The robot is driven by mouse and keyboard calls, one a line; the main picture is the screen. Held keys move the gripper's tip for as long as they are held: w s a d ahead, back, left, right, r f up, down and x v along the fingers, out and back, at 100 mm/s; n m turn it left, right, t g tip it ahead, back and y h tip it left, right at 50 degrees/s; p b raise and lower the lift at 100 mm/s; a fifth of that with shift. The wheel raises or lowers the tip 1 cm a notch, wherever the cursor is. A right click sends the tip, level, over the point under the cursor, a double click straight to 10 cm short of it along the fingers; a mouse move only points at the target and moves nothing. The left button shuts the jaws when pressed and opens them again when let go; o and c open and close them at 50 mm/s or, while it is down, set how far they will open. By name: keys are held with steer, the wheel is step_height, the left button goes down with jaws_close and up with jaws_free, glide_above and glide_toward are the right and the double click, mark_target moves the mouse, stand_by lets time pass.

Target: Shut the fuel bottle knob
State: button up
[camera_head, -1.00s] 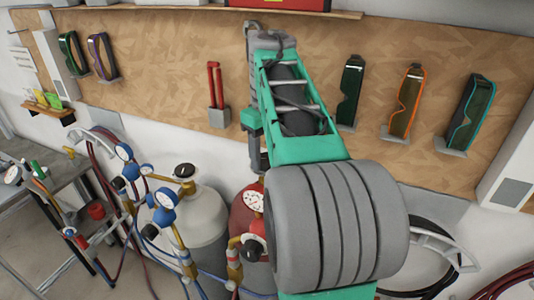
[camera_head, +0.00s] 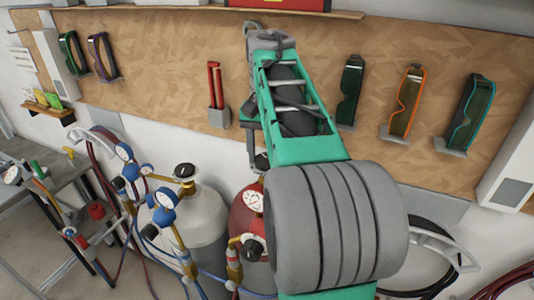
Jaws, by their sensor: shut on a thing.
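The red fuel bottle (camera_head: 241,215) stands at the lower middle, right of a pale grey bottle. Its right side is hidden behind my arm. A dark knob (camera_head: 261,162) sits on its top, mostly covered by my green arm link. My gripper (camera_head: 254,152) points down at the knob from above, and only a narrow part of it shows left of the arm. It is shut on the knob, though the fingertips are largely hidden.
The grey bottle (camera_head: 205,215) with brass regulators and blue gauges (camera_head: 164,207) stands close on the left, with hoses around it. Goggles (camera_head: 404,103) and red-handled tool (camera_head: 216,95) hang on the wooden board (camera_head: 170,60). A metal table (camera_head: 50,185) stands at far left.

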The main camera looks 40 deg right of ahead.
steer(key=m, duration=0.5)
steer(key=shift+r+m, duration=0.1)
steer(key=shift+m, duration=0.2)
steer(key=m, duration=0.5)
steer(key=shift+m, duration=0.4)
steer(key=o, duration=1.4)
step_height(320, 180, up, 8)
steer(key=shift+f, duration=0.2)
